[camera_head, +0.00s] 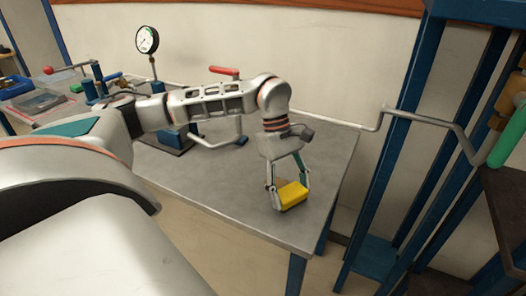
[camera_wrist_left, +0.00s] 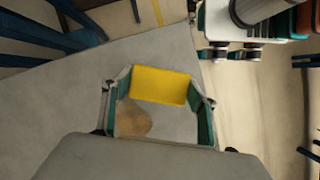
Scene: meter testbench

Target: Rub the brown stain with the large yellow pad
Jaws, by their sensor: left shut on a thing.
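The large yellow pad (camera_head: 291,195) is held between the fingers of my left gripper (camera_head: 288,188), low over the right part of the grey table. In the left wrist view the pad (camera_wrist_left: 160,85) spans the space between the two fingertips. The brown stain (camera_wrist_left: 133,120) shows on the table surface just below the pad in that view, partly covered by the gripper. I cannot tell whether the pad touches the table. The stain does not show clearly in the head view. My right gripper is not in view.
The grey table (camera_head: 225,185) has bare space around the pad. A pressure gauge (camera_head: 147,40) on a stand and a red-handled lever (camera_head: 224,71) stand behind my arm. A blue frame with a crank (camera_head: 450,125) and green grip stands right of the table.

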